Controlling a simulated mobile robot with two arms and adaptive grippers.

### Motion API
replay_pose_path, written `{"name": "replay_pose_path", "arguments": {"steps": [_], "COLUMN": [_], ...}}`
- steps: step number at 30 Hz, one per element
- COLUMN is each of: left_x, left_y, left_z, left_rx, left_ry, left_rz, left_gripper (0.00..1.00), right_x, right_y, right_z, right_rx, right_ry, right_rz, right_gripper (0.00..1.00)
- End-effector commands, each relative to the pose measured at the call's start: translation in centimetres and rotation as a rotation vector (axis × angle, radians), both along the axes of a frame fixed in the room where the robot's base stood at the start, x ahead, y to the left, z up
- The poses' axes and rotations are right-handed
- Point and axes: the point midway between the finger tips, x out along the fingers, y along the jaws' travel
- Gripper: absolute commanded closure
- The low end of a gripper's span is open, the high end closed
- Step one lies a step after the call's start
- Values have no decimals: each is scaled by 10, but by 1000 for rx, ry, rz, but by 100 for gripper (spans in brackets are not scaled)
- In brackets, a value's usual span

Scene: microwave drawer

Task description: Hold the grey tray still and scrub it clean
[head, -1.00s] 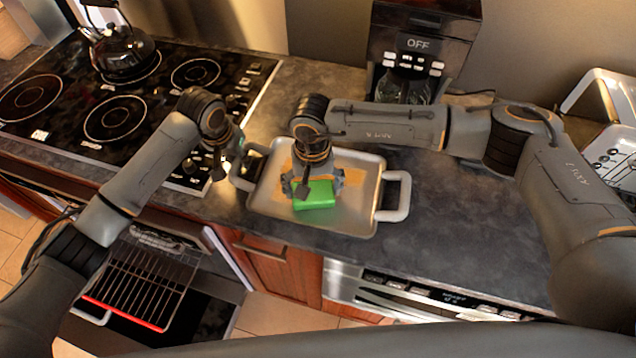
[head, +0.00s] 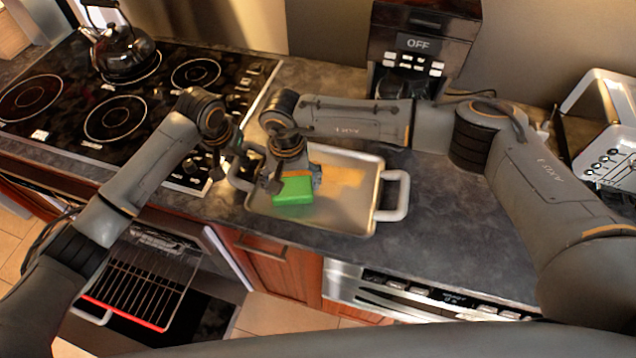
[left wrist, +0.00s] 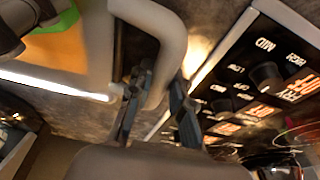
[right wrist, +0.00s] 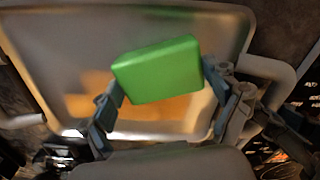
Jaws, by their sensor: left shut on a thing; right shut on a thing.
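The grey tray (head: 345,217) lies on the dark counter with a handle at each end. An orange-brown stain (head: 342,175) shows on its floor, and it also shows in the right wrist view (right wrist: 90,107). My right gripper (head: 292,181) is shut on a green sponge (head: 293,193), over the left part of the tray. The right wrist view shows the sponge (right wrist: 158,70) between both fingers; its contact with the tray floor is hard to tell. My left gripper (head: 235,170) is shut on the tray's left handle, seen in the left wrist view (left wrist: 178,40).
A cooktop (head: 150,90) with a black kettle (head: 124,52) is left of the tray. A coffee maker (head: 420,45) stands behind it and a toaster (head: 606,120) at the far right. An open oven with a rack (head: 140,285) is below. Counter right of the tray is clear.

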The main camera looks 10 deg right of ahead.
Motion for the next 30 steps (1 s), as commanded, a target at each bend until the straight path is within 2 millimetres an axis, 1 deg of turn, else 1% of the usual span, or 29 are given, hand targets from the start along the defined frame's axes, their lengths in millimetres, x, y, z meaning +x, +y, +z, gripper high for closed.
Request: {"name": "replay_pose_path", "arguments": {"steps": [5, 13, 18, 23, 30], "left_x": [0, 0, 0, 0, 1], "left_y": [-2, -2, -2, -3, -2], "left_z": [1, 1, 1, 1, 1], "left_rx": [-4, -4, -5, -7, -5], "left_ry": [-3, -3, -3, -3, -4], "left_rz": [-2, -2, -3, -3, -2], "left_gripper": [100, 100, 100, 100, 100], "right_x": [2, 8, 9, 8, 2], "right_y": [6, 23, 27, 23, 7], "right_z": [0, -3, -4, -4, -3], "right_rx": [0, 0, 2, 2, -3], "right_ry": [0, -1, -1, 0, 3], "right_rz": [1, 2, 2, 2, 0], "right_gripper": [72, 72, 72, 72, 72]}}
